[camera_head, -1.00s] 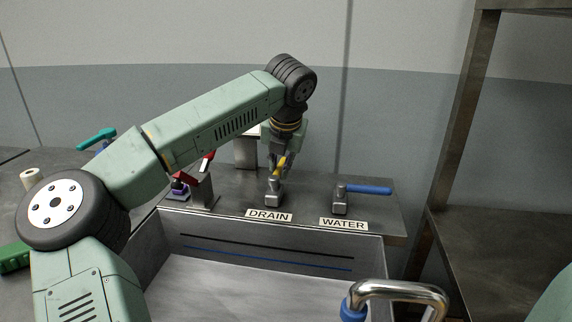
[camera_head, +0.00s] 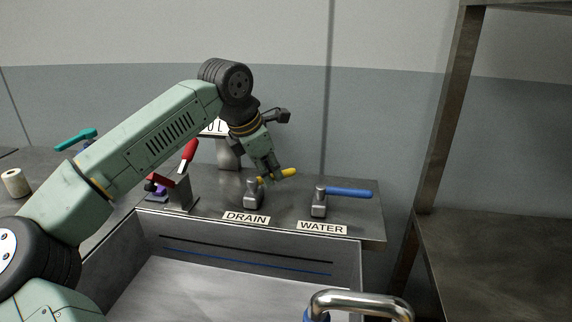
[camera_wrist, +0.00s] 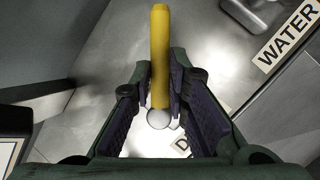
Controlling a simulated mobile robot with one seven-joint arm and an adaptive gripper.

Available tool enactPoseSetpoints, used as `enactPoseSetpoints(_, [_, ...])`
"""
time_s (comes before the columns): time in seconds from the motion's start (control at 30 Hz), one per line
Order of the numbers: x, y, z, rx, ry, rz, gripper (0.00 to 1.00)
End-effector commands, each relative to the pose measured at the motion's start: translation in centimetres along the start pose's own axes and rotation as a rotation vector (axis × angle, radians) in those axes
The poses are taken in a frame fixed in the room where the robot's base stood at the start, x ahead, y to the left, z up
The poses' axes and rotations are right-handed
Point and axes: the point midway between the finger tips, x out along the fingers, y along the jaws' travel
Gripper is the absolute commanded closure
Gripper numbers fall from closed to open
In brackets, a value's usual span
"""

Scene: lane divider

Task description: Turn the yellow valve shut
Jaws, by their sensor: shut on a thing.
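The yellow valve handle (camera_head: 283,174) sits on the grey valve body (camera_head: 254,194) behind the DRAIN label (camera_head: 246,217). In the head view the handle points to the right, roughly in line with the blue handle. My gripper (camera_head: 270,178) is at the handle, close to the valve body, and hides part of it. In the wrist view the yellow handle (camera_wrist: 160,50) runs up between my gripper's fingers (camera_wrist: 161,92), which are shut on it near its pivot end. The round silver pivot (camera_wrist: 159,118) shows just below the handle.
A blue-handled valve (camera_head: 347,192) stands to the right behind the WATER label (camera_head: 322,227). A red lever (camera_head: 188,155) on a metal bracket stands to the left. The sink basin (camera_head: 235,285) lies in front, with a chrome faucet (camera_head: 358,302) at its front right.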

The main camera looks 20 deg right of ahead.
Motion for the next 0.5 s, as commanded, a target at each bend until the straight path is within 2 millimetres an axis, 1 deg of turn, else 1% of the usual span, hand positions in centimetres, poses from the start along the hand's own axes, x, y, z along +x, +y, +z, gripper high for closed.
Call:
enactPoseSetpoints(0.03, [-0.3, -0.1, 0.1, 0.037, -0.014, -0.018, 1.00])
enactPoseSetpoints(0.5, [-0.8, -1.5, -0.3, 0.414, -0.093, -0.173, 1.00])
